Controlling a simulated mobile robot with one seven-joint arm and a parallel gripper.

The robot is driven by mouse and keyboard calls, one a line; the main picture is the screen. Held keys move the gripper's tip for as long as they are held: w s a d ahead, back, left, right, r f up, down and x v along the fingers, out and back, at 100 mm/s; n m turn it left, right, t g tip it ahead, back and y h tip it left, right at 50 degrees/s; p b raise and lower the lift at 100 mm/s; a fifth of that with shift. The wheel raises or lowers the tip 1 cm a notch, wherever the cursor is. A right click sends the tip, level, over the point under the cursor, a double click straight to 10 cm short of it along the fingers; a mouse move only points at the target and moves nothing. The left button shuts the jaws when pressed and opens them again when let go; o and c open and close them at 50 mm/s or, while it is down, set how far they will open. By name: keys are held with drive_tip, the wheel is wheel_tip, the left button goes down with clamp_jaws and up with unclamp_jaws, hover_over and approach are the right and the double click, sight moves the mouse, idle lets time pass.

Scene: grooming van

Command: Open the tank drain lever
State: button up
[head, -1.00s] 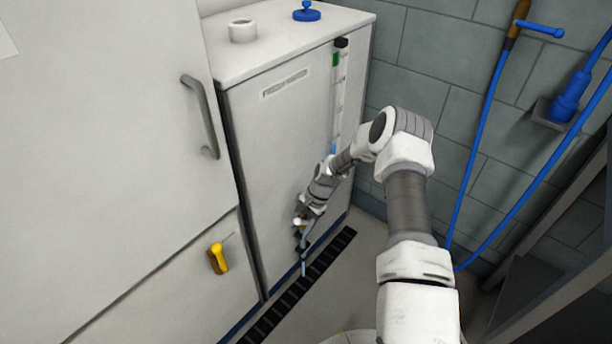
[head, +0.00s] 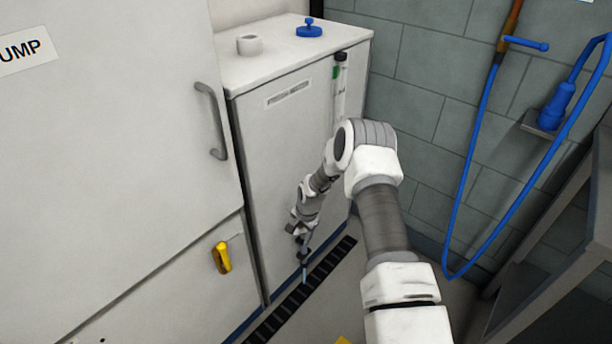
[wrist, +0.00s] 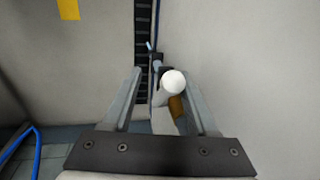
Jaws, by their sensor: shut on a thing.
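The white tank (head: 292,150) stands in the middle of the head view. My gripper (head: 298,232) is low at its front face. In the wrist view, my gripper (wrist: 160,74) has its fingers on either side of the drain lever, whose round white knob (wrist: 173,82) sits near the right finger. The jaws are shut on the lever; the exact contact is hard to see. A brass-coloured part (wrist: 177,106) shows behind the knob. A dark fitting and thin bluish outlet (head: 304,272) hang below my gripper. In the head view my gripper hides the lever.
A black floor grate (head: 332,262) runs along the tank's base. A blue hose (head: 452,230) hangs on the tiled wall at right, beside a grey shelf frame.

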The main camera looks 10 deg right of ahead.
drive_tip(key=s+r+n+p, duration=0.1)
drive_tip(key=s+r+p, duration=0.2)
drive_tip(key=r, duration=1.2)
drive_tip(key=s+r+n+p, duration=0.1)
drive_tip(key=s+r+p, duration=0.2)
drive_tip(key=r, duration=1.3)
drive_tip(key=shift+s+t+h+p, duration=0.3)
drive_tip(key=shift+s+h+p, duration=0.1)
drive_tip(key=shift+p, duration=0.15)
drive_tip(key=shift+d+r, duration=0.1)
